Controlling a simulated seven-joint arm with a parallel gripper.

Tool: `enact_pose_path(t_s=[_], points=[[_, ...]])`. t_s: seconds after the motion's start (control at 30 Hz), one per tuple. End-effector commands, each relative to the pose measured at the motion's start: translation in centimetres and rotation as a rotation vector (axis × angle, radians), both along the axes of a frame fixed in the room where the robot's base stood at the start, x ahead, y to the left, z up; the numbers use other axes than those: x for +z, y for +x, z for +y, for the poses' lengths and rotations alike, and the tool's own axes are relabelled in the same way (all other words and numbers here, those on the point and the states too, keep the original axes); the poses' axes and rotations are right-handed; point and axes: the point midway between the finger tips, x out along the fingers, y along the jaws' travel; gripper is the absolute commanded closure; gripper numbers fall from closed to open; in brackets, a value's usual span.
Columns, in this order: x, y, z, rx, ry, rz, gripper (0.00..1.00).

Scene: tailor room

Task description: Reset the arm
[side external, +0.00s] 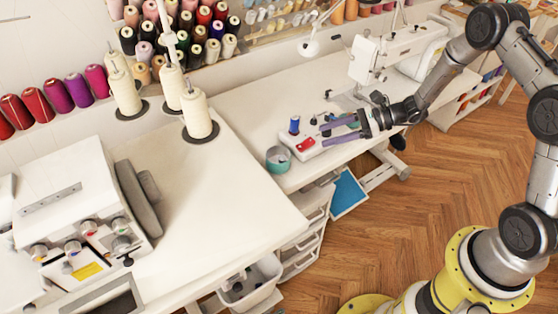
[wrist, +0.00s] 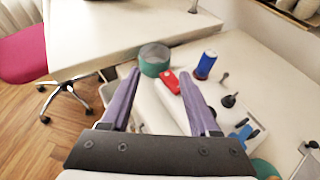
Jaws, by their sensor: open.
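My gripper (side external: 340,131) reaches in from the right over the sewing table, its purple fingers apart with nothing held between them. In the wrist view the fingers (wrist: 160,88) point toward a white holder (wrist: 218,98) on the table. On it are a blue thread spool (wrist: 205,65), a red item (wrist: 172,82) and small dark pegs. In the side view the blue spool (side external: 294,125) stands upright just left of the fingertips. A green round bowl (side external: 278,158) sits beside the holder, near the table edge.
A white sewing machine (side external: 400,50) stands behind my gripper. A serger (side external: 75,205) stands on the left table, with cream thread cones (side external: 197,115) behind it. A pink chair (wrist: 22,55) shows at left in the wrist view. Drawers (side external: 300,255) are below the table.

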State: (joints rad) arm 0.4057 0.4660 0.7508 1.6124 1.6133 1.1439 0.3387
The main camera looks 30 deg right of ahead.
Motion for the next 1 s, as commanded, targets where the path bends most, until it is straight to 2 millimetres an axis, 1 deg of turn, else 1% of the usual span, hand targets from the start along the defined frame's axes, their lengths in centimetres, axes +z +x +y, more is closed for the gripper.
enact_pose_path(t_s=[0.03,0.2,0.47,0.53,0.57,0.67,0.7,0.77,0.8,0.87,0.9,0.97,1.0], points=[[0.3,-0.3,-0.6,-0.003,-0.001,-0.001,0.38],[0.7,-1.0,-1.5,-0.001,-0.001,0.001,0.38],[0.8,-1.1,-1.6,0.001,-0.001,0.001,0.38],[1.0,-1.0,-1.2,0.010,-0.002,-0.003,0.38],[1.4,-0.9,-1.0,0.017,-0.007,-0.012,0.38],[4.5,0.1,0.0,0.048,-0.039,-0.082,0.38],[6.5,0.4,0.7,0.068,-0.056,-0.121,0.38],[9.8,0.2,2.1,0.123,-0.095,-0.185,0.38],[12.0,-0.4,3.3,0.172,-0.129,-0.228,0.38],[15.1,-1.9,5.0,0.255,-0.191,-0.293,0.38],[16.8,-3.2,6.0,0.315,-0.239,-0.336,0.38],[19.2,-5.4,7.4,0.405,-0.316,-0.400,0.38],[20.4,-7.0,8.2,0.465,-0.373,-0.442,0.38]])
